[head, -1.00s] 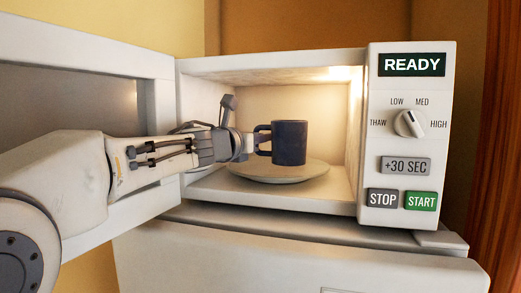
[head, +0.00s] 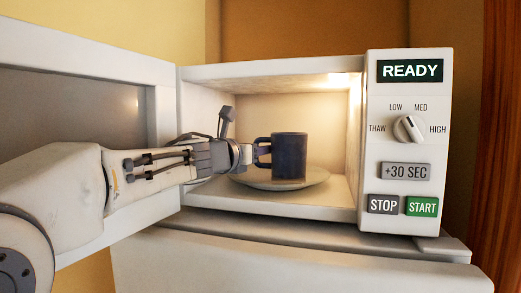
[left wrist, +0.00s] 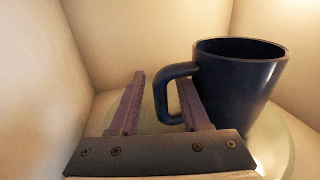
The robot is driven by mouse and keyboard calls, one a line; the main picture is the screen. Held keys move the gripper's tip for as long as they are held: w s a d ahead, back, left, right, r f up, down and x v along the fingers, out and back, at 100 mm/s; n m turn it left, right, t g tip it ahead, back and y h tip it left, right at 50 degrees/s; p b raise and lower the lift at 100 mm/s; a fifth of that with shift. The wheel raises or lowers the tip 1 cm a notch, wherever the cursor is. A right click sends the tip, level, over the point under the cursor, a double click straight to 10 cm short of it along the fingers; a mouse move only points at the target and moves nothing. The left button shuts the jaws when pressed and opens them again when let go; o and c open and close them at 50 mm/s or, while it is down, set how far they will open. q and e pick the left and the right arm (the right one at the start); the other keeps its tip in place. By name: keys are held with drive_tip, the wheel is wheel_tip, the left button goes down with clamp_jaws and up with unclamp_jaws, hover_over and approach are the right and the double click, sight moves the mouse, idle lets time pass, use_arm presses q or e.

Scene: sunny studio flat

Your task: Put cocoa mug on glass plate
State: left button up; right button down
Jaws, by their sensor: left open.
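The dark blue cocoa mug (head: 289,156) stands upright inside the open microwave, its base appearing to rest on the glass plate (head: 258,184). In the left wrist view the mug (left wrist: 238,95) is at the right, handle toward my fingers, over the pale plate (left wrist: 285,150). My left gripper (head: 250,154) is at the handle, left of the mug. The right gripper is not in view.
The microwave's open door (head: 85,60) is at the left, with my left arm reaching in past it. The control panel (head: 404,222) at the right reads READY. The cavity walls are close around the gripper; some room is free right of the mug.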

use_arm(q)
drive_tip(key=b+v, duration=0.2)
drive_tip(key=v, duration=0.9)
drive_tip(key=shift+s+a+f, duration=0.1)
drive_tip(key=shift+s+a, duration=0.15)
drive_tip(key=shift+s, duration=0.1)
